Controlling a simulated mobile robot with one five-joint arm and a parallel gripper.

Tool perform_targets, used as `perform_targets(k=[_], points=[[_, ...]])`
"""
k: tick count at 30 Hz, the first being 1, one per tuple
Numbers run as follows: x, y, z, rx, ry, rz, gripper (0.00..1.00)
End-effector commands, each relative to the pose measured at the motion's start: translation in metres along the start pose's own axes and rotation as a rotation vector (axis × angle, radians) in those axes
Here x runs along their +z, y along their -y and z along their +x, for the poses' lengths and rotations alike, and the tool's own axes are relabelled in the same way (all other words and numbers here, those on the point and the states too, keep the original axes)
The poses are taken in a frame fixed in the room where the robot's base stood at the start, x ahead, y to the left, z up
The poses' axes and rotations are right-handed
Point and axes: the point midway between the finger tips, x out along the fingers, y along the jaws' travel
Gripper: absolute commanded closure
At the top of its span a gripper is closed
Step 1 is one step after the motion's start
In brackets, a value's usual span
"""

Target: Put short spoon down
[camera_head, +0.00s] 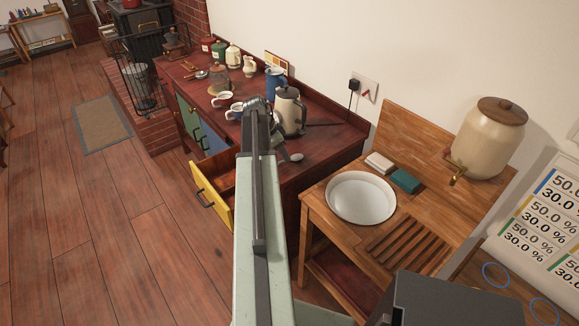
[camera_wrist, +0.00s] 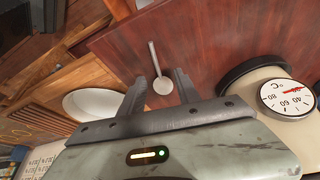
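The short spoon (camera_wrist: 163,87) shows in the wrist view as a pale metal spoon, with its bowl toward my gripper and its thin handle pointing away. It appears to lie on the dark red wooden counter (camera_wrist: 120,50). My gripper (camera_wrist: 166,82) has its two dark fingers apart, with the spoon seen between and beyond them. No finger visibly touches the spoon. In the head view, the spoon's bowl (camera_head: 296,157) shows just right of my arm. My gripper (camera_head: 256,104) is over the counter there, and my arm hides part of the counter.
A kettle with a dial (camera_head: 290,112) stands close by the gripper; its dial also shows in the wrist view (camera_wrist: 287,97). Mugs (camera_head: 221,99) and a blue jug (camera_head: 274,83) stand behind. A yellow-front drawer (camera_head: 211,196) is open. A white basin (camera_head: 361,197) sits on the wooden stand.

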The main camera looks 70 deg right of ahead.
Motion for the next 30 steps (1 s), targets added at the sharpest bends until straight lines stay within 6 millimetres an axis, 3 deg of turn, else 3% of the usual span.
perform_targets(k=[1, 3, 11, 15, 16, 30], points=[[0.007, -0.001, 0.018, 0.0, 0.0, 0.0, 0.61], [0.006, 0.0, 0.029, 0.0, 0.0, 0.001, 0.61], [0.003, 0.0, 0.029, -0.001, 0.0, -0.001, 0.61], [0.003, 0.0, 0.029, -0.001, 0.0, -0.002, 0.97], [0.003, 0.0, 0.029, -0.001, 0.0, -0.002, 1.0], [0.0, 0.0, 0.019, -0.001, 0.0, -0.002, 1.0]])
